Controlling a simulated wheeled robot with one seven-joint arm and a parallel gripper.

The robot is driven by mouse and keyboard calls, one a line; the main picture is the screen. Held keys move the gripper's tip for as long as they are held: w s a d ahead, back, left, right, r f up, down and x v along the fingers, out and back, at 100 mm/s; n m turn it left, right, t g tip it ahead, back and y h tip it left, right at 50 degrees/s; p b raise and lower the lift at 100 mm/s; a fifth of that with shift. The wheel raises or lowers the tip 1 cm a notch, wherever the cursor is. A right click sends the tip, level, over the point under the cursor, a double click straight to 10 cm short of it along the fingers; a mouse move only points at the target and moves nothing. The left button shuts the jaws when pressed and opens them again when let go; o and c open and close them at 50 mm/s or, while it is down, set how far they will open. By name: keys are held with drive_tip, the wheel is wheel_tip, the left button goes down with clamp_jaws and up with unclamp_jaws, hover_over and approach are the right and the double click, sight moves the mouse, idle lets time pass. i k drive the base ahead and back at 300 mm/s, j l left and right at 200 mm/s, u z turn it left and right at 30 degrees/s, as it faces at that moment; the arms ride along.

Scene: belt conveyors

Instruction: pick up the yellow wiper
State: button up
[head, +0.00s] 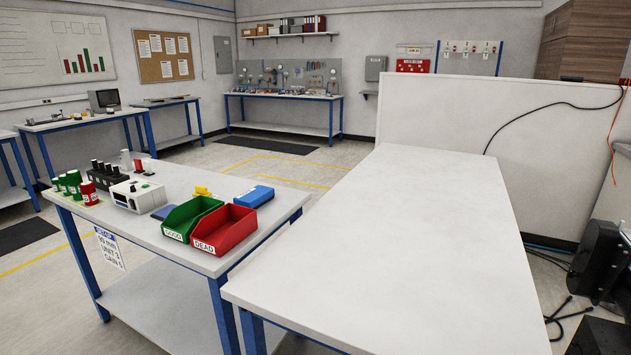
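A small yellow object (202,190), which looks like the yellow wiper, lies on the white-topped bench (150,243) at the left. It is behind the green bin (190,220) and left of a blue flat case (252,196). It is small in the picture and its lower part may be hidden by the bin's rim. My gripper is not in view.
A red bin (228,230) stands beside the green bin at the bench's front right. A white instrument (138,196), a black rack (105,177) and several green and red cylinders crowd the bench's left. The large white table (410,240) is bare.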

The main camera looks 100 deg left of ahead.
sight(199, 191)
drive_tip(key=u, duration=3.45)
